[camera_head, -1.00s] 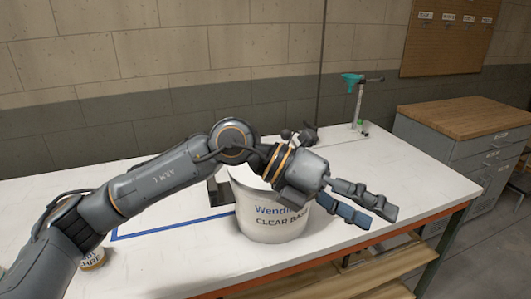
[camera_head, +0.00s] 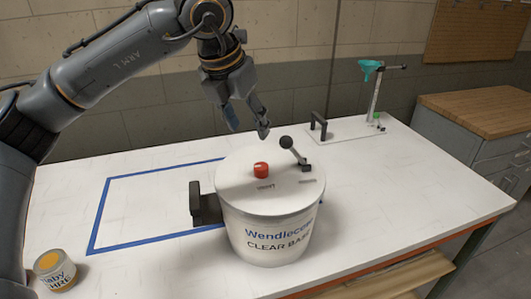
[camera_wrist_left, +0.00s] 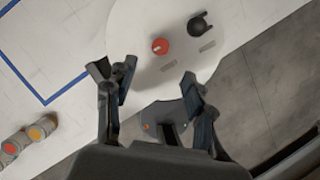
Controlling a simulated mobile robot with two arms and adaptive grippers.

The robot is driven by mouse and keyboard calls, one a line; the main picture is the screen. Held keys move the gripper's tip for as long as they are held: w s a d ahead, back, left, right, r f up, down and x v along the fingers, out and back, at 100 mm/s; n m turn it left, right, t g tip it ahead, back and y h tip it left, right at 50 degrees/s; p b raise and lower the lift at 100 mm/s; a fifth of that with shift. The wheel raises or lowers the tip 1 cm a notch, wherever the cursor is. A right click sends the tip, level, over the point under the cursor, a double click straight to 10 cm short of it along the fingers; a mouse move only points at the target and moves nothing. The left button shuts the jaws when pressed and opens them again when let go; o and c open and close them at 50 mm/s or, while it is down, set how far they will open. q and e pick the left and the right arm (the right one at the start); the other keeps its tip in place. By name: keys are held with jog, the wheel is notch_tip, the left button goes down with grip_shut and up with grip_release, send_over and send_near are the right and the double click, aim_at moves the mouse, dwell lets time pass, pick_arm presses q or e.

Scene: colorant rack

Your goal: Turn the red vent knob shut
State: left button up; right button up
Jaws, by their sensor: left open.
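The red vent knob (camera_head: 261,170) stands on the lid of a white bucket (camera_head: 270,225) marked "Wendlecoat CLEAR BASE", with the word VENT beside it. In the left wrist view the knob (camera_wrist_left: 160,46) shows a pale mark on its top, beyond the fingertips. My left gripper (camera_head: 249,124) is open and empty, pointing down above the lid, apart from the knob. In the left wrist view its two fingers (camera_wrist_left: 149,80) are spread wide. My right gripper is not in view.
A black ball-ended lever (camera_head: 293,153) stands on the lid, right of the knob. A small can (camera_head: 55,270) stands front left. A stand with a green funnel (camera_head: 372,95) is at the back right.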

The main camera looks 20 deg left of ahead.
aim_at(261, 166)
pick_arm(q)
jog(key=x, duration=0.2)
jog(key=p+x, duration=0.1)
jog(key=s+x, duration=0.1)
jog(key=x, duration=0.1)
jog(key=shift+w+d+f, duration=0.1)
jog(key=shift+f, duration=0.4)
jog(key=p+x, duration=0.1)
jog(key=x, duration=0.4)
jog(key=shift+w+f+p, duration=0.25)
jog(key=shift+w+p, duration=0.05)
jog(key=shift+w+f, duration=0.1)
jog(key=shift+f, duration=0.2)
jog(key=shift+w+f, duration=0.15)
jog(key=shift+f, duration=0.1)
jog(key=shift+d, duration=0.1)
jog(key=shift+c, duration=1.4)
grip_shut()
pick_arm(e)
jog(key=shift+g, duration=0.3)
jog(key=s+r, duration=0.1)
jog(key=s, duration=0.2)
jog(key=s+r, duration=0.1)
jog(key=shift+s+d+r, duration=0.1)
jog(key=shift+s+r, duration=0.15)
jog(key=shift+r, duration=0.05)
